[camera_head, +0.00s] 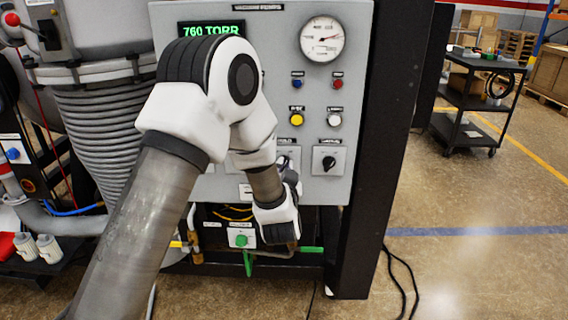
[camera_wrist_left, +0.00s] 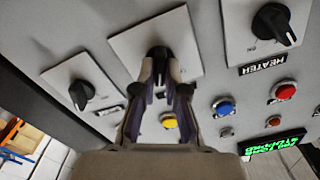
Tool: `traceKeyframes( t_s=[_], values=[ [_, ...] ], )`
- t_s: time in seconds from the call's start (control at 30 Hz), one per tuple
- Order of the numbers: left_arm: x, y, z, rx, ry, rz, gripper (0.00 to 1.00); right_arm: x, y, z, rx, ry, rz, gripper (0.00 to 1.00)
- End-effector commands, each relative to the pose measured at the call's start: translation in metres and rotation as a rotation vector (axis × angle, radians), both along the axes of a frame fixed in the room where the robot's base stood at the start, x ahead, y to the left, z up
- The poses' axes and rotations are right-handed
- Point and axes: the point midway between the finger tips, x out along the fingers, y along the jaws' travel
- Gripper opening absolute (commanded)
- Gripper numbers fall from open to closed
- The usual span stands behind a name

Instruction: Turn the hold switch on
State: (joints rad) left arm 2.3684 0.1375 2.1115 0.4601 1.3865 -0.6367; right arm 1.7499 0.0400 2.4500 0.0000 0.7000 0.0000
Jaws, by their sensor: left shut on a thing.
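A grey panel (camera_head: 276,100) carries black rotary switches on pale square plates. In the left wrist view, my left gripper (camera_wrist_left: 159,88) is shut on the middle black switch knob (camera_wrist_left: 157,54), its two fingers on either side of it. Another black knob (camera_wrist_left: 82,94) is to the left, and one by a HEATER label (camera_wrist_left: 262,68) is to the right. I cannot read which label belongs to the gripped knob. In the head view my left arm covers most of that switch; the switch to its right (camera_head: 328,162) is clear. My right gripper is not in view.
A yellow button (camera_head: 297,119), a blue one, a red one and a white one sit above the switches. A round gauge (camera_head: 322,38) and a green 760 TORR display (camera_head: 211,29) are higher up. A black cart (camera_head: 468,100) stands at the right on open floor.

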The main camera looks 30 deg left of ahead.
Motion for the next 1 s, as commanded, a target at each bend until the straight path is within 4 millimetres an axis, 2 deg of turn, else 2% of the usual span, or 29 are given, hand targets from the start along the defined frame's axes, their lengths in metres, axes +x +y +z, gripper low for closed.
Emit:
traceKeyframes(
  t_s=[0.3,0.73,0.77,0.8,1.0],
  values=[
    [0.0006,-0.0003,0.0013,0.081,0.046,0.0,0.0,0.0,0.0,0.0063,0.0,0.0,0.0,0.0],
    [0.0006,-0.0005,0.0009,0.09,0.05,-0.001,0.0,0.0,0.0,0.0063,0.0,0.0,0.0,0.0],
    [0.0006,-0.0005,0.0009,0.09,0.05,-0.001,0.22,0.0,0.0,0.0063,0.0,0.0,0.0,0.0],
    [0.0006,-0.0005,0.0009,0.089,0.051,0.0,0.36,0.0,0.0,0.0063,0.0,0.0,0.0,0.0],
    [0.0004,-0.0005,0.0004,0.088,0.052,-0.001,0.36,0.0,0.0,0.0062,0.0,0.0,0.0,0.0]
  ],
)
